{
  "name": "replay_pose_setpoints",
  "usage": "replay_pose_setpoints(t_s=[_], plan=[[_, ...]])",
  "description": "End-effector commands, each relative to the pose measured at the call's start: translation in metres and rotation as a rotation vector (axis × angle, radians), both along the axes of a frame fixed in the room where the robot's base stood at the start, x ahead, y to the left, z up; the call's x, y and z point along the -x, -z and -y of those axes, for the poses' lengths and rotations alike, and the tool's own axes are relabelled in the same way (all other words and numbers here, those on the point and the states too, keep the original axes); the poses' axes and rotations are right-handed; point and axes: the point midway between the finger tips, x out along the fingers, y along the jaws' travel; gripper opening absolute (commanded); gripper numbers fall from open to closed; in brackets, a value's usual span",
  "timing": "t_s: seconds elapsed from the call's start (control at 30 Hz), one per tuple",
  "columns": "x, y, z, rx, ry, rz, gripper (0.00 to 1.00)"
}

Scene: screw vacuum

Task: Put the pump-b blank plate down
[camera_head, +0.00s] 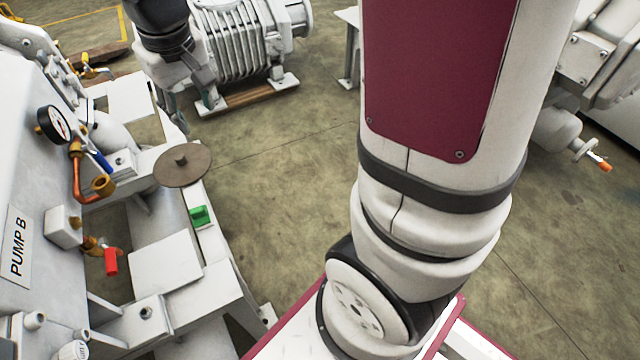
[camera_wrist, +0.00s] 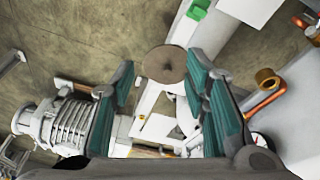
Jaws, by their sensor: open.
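The pump-b blank plate looks to be the round brown disc (camera_head: 183,165) with a small knob at its centre. In the head view it lies flat on the white frame (camera_head: 204,238) beside Pump B, its right part reaching past the frame's edge. In the wrist view the disc (camera_wrist: 165,62) shows between and beyond the tips of my gripper (camera_wrist: 160,72). The teal-padded fingers are apart, with a gap seen on both sides of the disc's lower part.
Pump B's white housing (camera_head: 25,235) carries a gauge (camera_head: 56,124), an orange copper pipe (camera_head: 78,175) and a red-handled valve (camera_head: 111,261). A green block (camera_head: 200,216) sits on the frame near the disc. A ribbed machine (camera_head: 240,45) stands behind. Open floor (camera_head: 285,170) lies to the right.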

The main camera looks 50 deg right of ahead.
Motion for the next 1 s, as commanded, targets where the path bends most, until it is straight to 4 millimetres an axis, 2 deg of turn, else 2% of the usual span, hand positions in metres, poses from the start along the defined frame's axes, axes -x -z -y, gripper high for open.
replay_pose_setpoints(t_s=[0.03,0.1,0.3,0.5,0.6,0.7,0.8,1.0], plan=[[0.024,-0.015,0.0,0.004,0.008,-0.007,0.42],[0.056,-0.029,0.0,0.003,0.02,-0.031,0.42],[0.151,-0.054,-0.003,-0.01,0.048,-0.097,0.42],[0.24,-0.059,-0.008,-0.038,0.063,-0.161,0.42],[0.273,-0.057,-0.01,-0.054,0.067,-0.189,0.42],[0.295,-0.054,-0.011,-0.063,0.068,-0.208,0.42],[0.306,-0.052,-0.012,-0.07,0.067,-0.218,0.42],[0.309,-0.051,-0.012,-0.071,0.067,-0.224,0.42]])
